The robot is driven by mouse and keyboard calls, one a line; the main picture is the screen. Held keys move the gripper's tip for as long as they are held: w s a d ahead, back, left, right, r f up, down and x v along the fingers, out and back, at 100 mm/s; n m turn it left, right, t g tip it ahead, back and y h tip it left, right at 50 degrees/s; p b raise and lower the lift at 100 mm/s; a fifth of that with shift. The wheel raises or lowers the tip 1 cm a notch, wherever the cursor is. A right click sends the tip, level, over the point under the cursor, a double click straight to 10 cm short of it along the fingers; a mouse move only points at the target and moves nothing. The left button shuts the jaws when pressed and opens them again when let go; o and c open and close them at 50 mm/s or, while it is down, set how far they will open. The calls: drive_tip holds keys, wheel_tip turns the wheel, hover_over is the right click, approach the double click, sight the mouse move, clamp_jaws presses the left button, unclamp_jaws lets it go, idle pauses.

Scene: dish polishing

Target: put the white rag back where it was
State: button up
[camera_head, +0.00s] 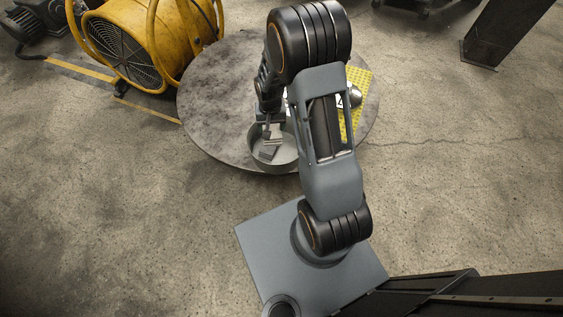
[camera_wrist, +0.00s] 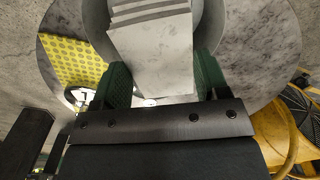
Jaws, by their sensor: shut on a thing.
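The white rag (camera_wrist: 153,48) is folded, with several stacked edges showing, and sits between the green finger pads of my gripper (camera_wrist: 163,65) in the wrist view. My gripper is shut on it. In the head view the rag (camera_head: 269,149) shows pale inside the outline of a round grey container (camera_head: 287,161) near the table's front edge. The container's wall also shows around the rag in the wrist view (camera_wrist: 213,30). I cannot tell whether the rag touches the container's bottom. My arm hides part of the container and table.
The round stone-topped table (camera_head: 215,95) has bare room at its left. A yellow dotted mat (camera_head: 360,79) lies at its right, with a shiny metal item (camera_head: 355,97) partly behind my arm. A yellow drum fan (camera_head: 135,40) stands on the floor at the back left.

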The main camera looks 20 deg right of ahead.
drive_tip(key=d+f+m+b, duration=0.1)
drive_tip(key=f+m+b, duration=0.1)
drive_tip(key=f+b, duration=0.3)
drive_tip(key=d+f+m+b, duration=0.1)
drive_tip(key=d+f+b, duration=0.1)
drive_tip(key=f+b, duration=0.3)
drive_tip(key=d+f+m+b, duration=0.2)
drive_tip(key=f+b, duration=0.3)
drive_tip(key=f, duration=0.4)
drive_tip(key=shift+w+d+m, duration=0.25)
drive_tip(key=shift+m, duration=0.05)
drive_tip(key=shift+f, duration=0.1)
